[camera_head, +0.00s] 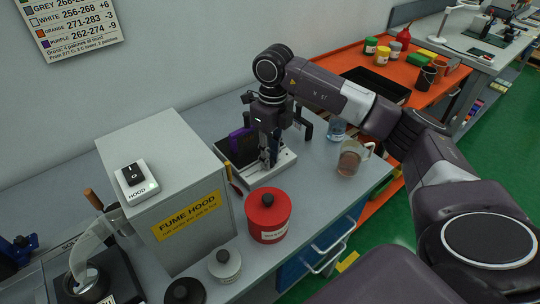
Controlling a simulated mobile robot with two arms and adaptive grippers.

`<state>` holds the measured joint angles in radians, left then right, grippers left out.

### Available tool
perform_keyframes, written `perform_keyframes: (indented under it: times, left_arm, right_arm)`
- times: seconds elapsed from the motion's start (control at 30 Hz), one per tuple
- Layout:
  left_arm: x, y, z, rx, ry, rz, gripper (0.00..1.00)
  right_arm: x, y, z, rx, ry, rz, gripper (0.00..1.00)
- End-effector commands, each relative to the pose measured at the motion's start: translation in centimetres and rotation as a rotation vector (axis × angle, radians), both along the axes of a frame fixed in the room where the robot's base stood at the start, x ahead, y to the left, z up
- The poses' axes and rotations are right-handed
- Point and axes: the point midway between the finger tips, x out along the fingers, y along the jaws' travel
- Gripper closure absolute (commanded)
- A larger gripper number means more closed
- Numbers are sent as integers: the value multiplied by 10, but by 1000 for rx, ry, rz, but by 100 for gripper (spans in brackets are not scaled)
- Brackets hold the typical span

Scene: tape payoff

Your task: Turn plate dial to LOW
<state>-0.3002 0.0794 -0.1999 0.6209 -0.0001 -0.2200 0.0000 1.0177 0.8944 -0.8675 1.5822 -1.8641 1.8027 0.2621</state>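A low device with a pale base (284,163) and a dark upper part stands on the grey bench, right of the fume hood; it may be the plate. No dial or LOW marking can be made out on it; my gripper covers part of its front. My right gripper (269,160) points down over this device, with its fingertips close to its front part. Contact cannot be told, and the fingers are too dark and small to show whether they are open or shut. A purple item (238,142) stands at the device's left. My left gripper is not in view.
The grey fume hood box (165,175) stands left, with a switch (136,180) on top. A red canister (268,215) and a pale lidded jar (225,265) stand in front. A brown-filled mug (350,158) and a glass beaker (337,128) stand right.

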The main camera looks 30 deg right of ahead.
Motion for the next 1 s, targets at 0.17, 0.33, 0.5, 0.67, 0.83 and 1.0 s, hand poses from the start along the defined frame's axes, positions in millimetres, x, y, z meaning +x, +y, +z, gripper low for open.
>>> perform_keyframes:
  times: [0.17, 0.33, 0.5, 0.67, 0.83, 1.0]
  left_arm:
    - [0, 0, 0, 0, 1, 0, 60]
    - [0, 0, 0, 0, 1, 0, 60]
    - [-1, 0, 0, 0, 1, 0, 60]
    - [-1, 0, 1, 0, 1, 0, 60]
    - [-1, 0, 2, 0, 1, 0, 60]
    - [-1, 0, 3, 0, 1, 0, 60]
  right_arm:
    - [0, 0, 0, -1, -1, -1, 100]
    - [0, 0, 1, -1, -1, -11, 100]
    - [0, 0, 1, -1, -1, -64, 100]
    - [0, -1, 1, -1, -2, -161, 100]
    - [0, -1, 1, 0, -3, -309, 100]
    - [0, -1, 1, -1, -2, -472, 100]
